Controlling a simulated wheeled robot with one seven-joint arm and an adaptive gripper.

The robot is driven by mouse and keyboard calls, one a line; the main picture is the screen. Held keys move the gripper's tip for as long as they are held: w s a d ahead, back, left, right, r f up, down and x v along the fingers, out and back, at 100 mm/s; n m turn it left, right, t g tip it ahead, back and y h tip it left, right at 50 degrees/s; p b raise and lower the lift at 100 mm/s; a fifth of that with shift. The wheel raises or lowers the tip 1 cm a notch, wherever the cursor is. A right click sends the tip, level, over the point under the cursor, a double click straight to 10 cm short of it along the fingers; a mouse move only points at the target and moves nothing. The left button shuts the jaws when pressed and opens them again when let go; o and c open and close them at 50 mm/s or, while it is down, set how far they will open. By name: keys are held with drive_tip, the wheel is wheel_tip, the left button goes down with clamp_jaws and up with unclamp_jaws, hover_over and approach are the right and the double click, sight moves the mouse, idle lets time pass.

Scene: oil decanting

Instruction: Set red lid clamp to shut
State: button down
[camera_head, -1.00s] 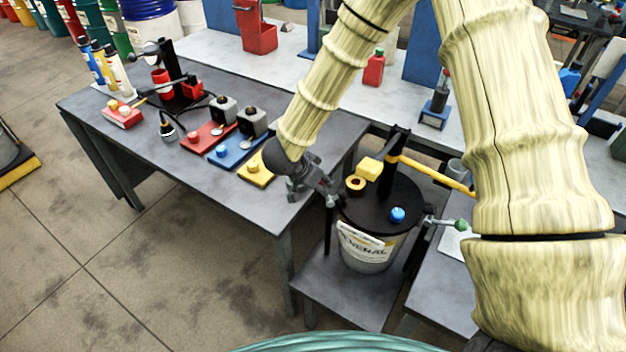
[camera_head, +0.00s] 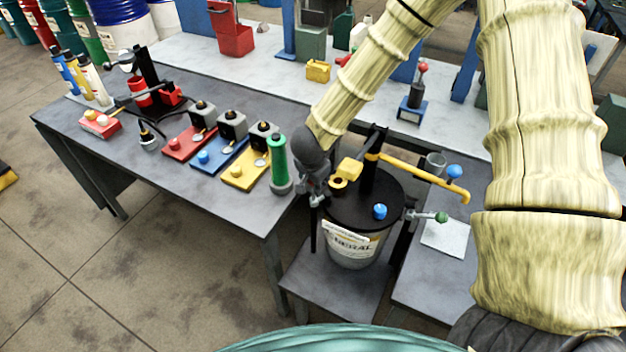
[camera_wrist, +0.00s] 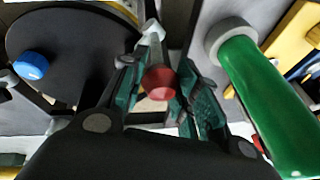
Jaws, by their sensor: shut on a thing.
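The red lid clamp shows in the wrist view as a red ball knob (camera_wrist: 160,82) on a pale metal lever (camera_wrist: 152,38). My gripper (camera_wrist: 157,72) has its teal fingers on either side of this lever and is shut on it. In the head view my gripper (camera_head: 318,192) is at the left edge of the black lid (camera_head: 350,207) of the white pail (camera_head: 352,248). The red knob is hidden there. A clamp with a green knob (camera_head: 441,217) sticks out from the lid's right side, and one with a blue knob (camera_head: 454,171) stands behind it.
A yellow pump handle (camera_head: 425,177) crosses above the lid, which also bears a blue cap (camera_head: 380,211). A green cylinder (camera_head: 279,162) stands on the left table close to my gripper. Red, blue and yellow plates with grey blocks lie farther left. Floor at the lower left is clear.

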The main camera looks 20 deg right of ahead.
drive_tip(key=shift+w+d+r, duration=0.1)
drive_tip(key=shift+d, duration=0.05)
drive_tip(key=c, duration=1)
unclamp_jaws()
drive_tip(key=shift+d, duration=0.1)
drive_tip(key=shift+c, duration=0.2)
drive_tip(key=shift+r, duration=0.15)
drive_tip(key=v, duration=1.1)
drive_tip(key=shift+s+r, duration=0.2)
